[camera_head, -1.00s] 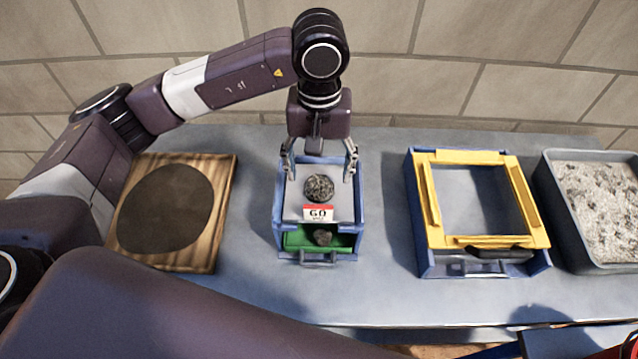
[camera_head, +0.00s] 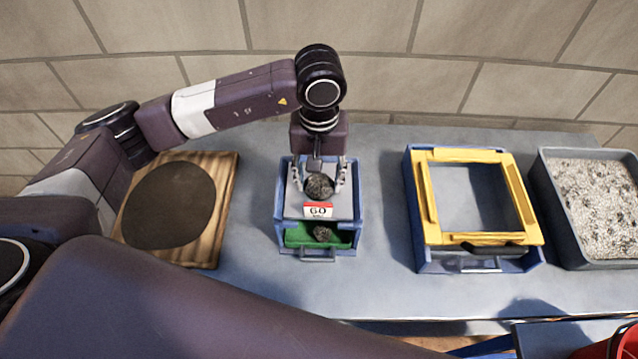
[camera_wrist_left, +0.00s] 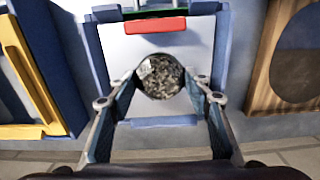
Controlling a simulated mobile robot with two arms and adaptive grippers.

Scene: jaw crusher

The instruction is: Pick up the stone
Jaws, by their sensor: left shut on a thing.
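A round grey speckled stone (camera_head: 319,187) rests on the pale top of a small blue box (camera_head: 283,212) in the head view. My left gripper (camera_head: 320,183) has come down over it from above, with one finger on each side, shut on the stone. In the left wrist view the stone (camera_wrist_left: 160,76) sits between the two fingertips of the left gripper (camera_wrist_left: 160,84). A second, smaller dark stone (camera_head: 322,233) lies in the green tray (camera_head: 297,237) at the box's lower front. My right gripper is not in view.
A wooden board with a dark disc (camera_head: 168,205) lies left. A yellow-framed blue box (camera_head: 430,235) and a grey tray of gravel (camera_head: 606,205) stand right. Bare tabletop lies between them.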

